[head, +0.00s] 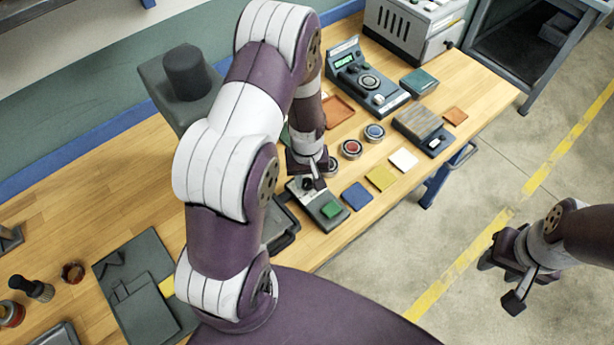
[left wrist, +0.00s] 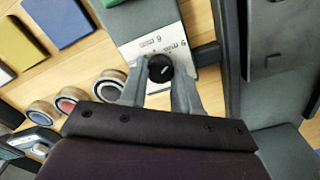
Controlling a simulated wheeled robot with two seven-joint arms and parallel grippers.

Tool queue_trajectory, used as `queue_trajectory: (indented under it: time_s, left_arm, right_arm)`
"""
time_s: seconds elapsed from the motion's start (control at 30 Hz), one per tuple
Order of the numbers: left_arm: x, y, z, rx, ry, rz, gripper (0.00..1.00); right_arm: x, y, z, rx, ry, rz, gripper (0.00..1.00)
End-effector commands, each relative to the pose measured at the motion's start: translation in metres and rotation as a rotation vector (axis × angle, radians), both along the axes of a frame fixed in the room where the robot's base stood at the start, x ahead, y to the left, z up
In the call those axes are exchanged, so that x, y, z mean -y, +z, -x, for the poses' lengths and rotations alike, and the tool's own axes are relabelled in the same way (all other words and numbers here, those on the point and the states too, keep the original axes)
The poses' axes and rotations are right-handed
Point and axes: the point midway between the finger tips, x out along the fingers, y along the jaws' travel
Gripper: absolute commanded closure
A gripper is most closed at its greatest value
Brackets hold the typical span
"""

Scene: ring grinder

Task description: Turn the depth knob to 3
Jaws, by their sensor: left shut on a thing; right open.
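The depth knob (left wrist: 161,69) is a small black round knob with a white pointer mark. It sits on a light metal plate (left wrist: 150,43) with printed numbers, part of a small grey device with a green block (head: 331,210) in the head view. My left gripper (left wrist: 160,88) is shut on the knob, one finger on each side of it. In the head view the left gripper (head: 308,180) is over the device and partly hides the plate. The exact number at the pointer cannot be read. My right gripper (head: 505,275) is open and empty, over the floor at the right.
A blue tile (head: 357,196), a yellow tile (head: 380,178) and a white tile (head: 403,160) lie right of the device. Round parts with a red centre (head: 351,148) and a blue centre (head: 374,132) stand behind them. A control box (head: 368,82) stands further back.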

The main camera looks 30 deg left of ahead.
Motion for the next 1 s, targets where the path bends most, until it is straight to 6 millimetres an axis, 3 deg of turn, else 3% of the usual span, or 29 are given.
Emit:
queue_trajectory:
  time_s: [0.37,1.0]
  left_arm:
    - [-0.0001,0.001,-0.0003,0.0,0.115,0.0,0.99]
    - [-0.0005,0.0011,0.0005,0.0,0.699,0.0,0.99]
  right_arm:
    - [0.0,0.0016,0.0,0.0,0.0,0.0,0.57]
    - [0.0,0.0068,0.0,0.0,0.0,0.0,0.57]
